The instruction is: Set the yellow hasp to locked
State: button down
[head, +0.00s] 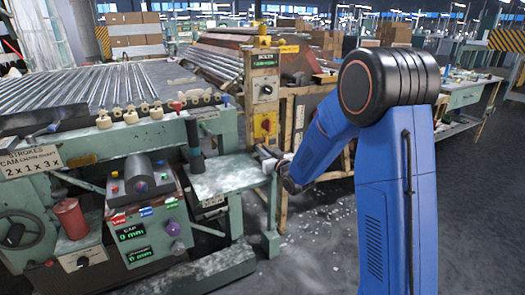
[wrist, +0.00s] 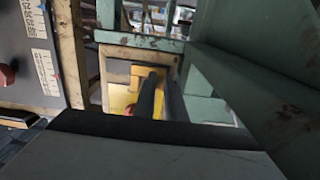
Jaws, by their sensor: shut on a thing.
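The yellow hasp (wrist: 137,73) shows in the wrist view as a yellow piece on a yellow plate, partly behind my gripper's dark fingers. My gripper (wrist: 157,82) reaches forward to it, and its fingers are closed together on it. The fingers hide the gripped part, so I cannot tell its exact position. In the head view, a yellow panel (head: 265,126) with a red spot sits low on the post under the BOLTS sign.
A pale green ledge (head: 225,175) lies left of my gripper. A control box with a dark knob (head: 266,89) is above the yellow panel. In the wrist view, a green beam (wrist: 255,85) runs close on the right and a wooden post (wrist: 70,50) stands on the left.

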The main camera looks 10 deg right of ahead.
jog(key=shift+w+d, duration=0.2)
jog(key=shift+d, duration=0.45)
jog(key=shift+w+d, duration=0.2)
jog(key=shift+d, duration=0.4)
jog(key=c, duration=1.8)
grip_release()
jog(key=shift+d, duration=0.15)
jog(key=v, duration=1.7)
jog(key=shift+s, duration=0.2)
